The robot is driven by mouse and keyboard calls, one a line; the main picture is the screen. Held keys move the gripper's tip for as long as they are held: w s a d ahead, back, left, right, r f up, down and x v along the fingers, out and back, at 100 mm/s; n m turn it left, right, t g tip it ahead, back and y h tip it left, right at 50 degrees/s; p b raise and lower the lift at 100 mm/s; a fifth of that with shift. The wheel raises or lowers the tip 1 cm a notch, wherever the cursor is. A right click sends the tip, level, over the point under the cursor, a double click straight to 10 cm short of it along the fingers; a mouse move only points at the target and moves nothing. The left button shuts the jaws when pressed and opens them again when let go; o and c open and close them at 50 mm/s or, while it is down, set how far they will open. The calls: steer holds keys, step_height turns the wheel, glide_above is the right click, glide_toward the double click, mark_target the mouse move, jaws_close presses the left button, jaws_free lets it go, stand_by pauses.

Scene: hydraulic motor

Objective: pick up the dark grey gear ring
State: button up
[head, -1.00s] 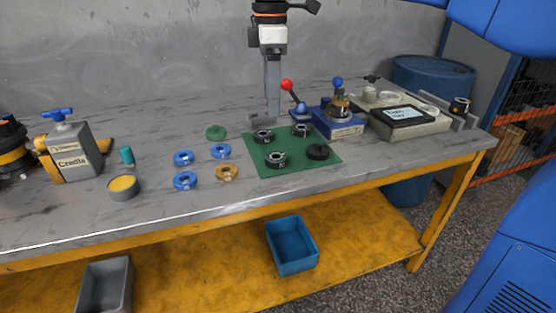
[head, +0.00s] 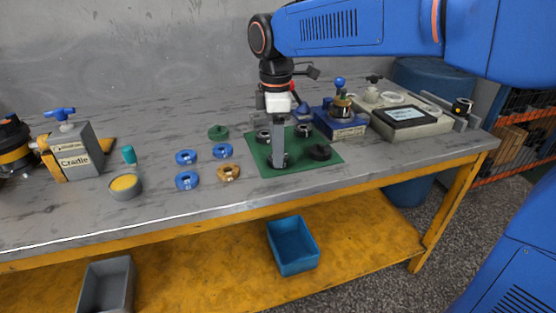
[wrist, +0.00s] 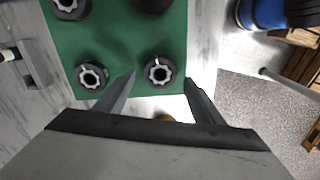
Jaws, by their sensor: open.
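A dark grey gear ring (head: 279,164) lies at the front left of the green mat (head: 260,167), partly hidden by my gripper (head: 277,153). In the wrist view the same ring (wrist: 159,73) shows a light toothed hole and lies flat between the fingertips of my open gripper (wrist: 160,78). I see no contact with the ring. A similar ring (head: 263,137) lies behind it at the back left and shows in the wrist view (wrist: 91,76). Another ring (head: 304,131) lies at the back right.
A black ring (head: 319,152) lies at the front right of the mat. Blue rings (head: 187,180) and an orange ring (head: 229,172) lie left of the mat. A blue fixture (head: 340,125) stands at the back right. The front table strip is clear.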

steer(key=shift+f, duration=0.95)
steer(key=c, duration=1.4)
steer(key=shift+r, duration=0.1)
step_height(320, 180, up, 10)
steer(key=shift+f, duration=0.1)
steer(key=shift+r, duration=0.35)
steer(key=shift+r, duration=0.45)
